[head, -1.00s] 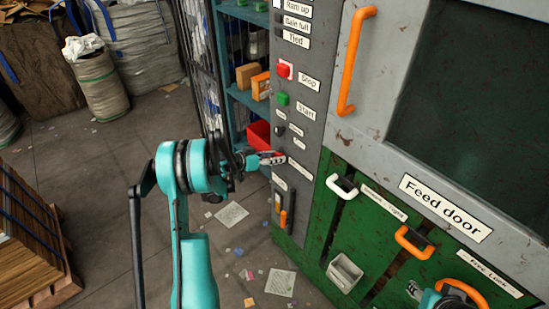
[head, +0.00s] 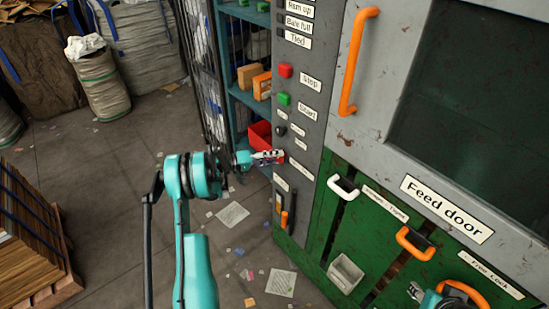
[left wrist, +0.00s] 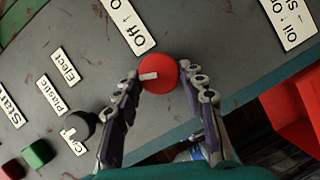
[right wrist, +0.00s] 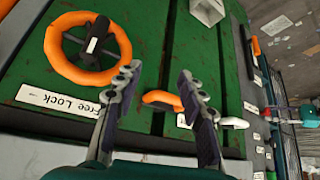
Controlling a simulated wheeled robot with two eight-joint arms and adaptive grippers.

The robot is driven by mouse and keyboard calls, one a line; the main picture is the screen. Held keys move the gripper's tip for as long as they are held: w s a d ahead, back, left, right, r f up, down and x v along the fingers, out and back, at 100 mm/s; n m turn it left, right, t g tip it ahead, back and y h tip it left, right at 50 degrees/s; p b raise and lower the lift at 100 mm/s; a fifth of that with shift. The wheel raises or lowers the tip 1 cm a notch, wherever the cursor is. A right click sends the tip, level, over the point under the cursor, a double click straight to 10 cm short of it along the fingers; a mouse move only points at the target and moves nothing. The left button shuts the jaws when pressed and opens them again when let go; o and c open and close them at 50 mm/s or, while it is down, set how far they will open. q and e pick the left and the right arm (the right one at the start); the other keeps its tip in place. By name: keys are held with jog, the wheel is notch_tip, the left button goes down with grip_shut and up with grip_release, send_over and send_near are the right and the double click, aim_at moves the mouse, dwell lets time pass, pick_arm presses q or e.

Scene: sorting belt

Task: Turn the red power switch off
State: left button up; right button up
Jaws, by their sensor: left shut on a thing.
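The red power switch is a round red knob (left wrist: 158,74) with a pale pointer mark, on the grey control panel (head: 311,135). The pointer lies nearly level in the left wrist view, its free end toward the left. My left gripper (left wrist: 160,80) has one finger on each side of the knob and is shut on it. In the head view the left gripper (head: 270,157) is at the panel's left edge and mostly hides the knob. My right gripper (right wrist: 160,75) is open and empty in front of the green lower panel (right wrist: 155,60).
Red (head: 286,71) and green (head: 284,98) buttons sit above the switch. An orange-handled lever (head: 284,219) is below it. A red bin (head: 259,134) stands behind the left gripper. An orange wheel (right wrist: 75,50) and handles project near the right gripper.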

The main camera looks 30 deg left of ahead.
pick_arm(q)
jog(key=shift+f+n+t+h, duration=0.1)
jog(key=shift+n+t+h, duration=0.2)
jog(key=shift+n, duration=0.65)
jog(key=shift+f+n+t+h, duration=0.15)
jog(key=shift+n+h, duration=0.25)
jog(key=shift+n, duration=0.55)
jog(key=o, duration=1.1)
jog(key=v, duration=1.2)
